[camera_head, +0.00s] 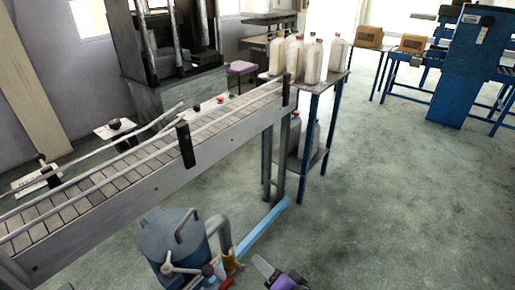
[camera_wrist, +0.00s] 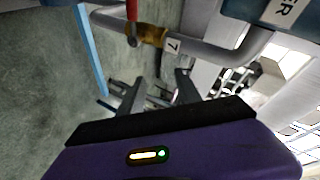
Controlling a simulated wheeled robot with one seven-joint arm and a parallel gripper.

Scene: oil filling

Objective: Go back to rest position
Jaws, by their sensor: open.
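My gripper (camera_wrist: 158,90) is open in the wrist view, with its two dark fingers apart and nothing between them. Its purple body fills the lower part of that view and also shows at the bottom edge of the head view (camera_head: 284,281). A grey pipe with a yellow fitting (camera_head: 229,258) rises beside the tank. In the wrist view the pipe (camera_wrist: 215,57), its brown-yellow fitting (camera_wrist: 152,36) and a red handle (camera_wrist: 132,10) lie beyond the fingers, apart from them.
A conveyor (camera_head: 150,165) with side rails runs diagonally across the left. White bottles (camera_head: 312,62) stand on a blue-legged table (camera_head: 326,85) at its far end. A light-blue beam (camera_head: 262,228) lies on the floor. The floor at right (camera_head: 410,190) is clear; blue machinery (camera_head: 465,75) stands behind.

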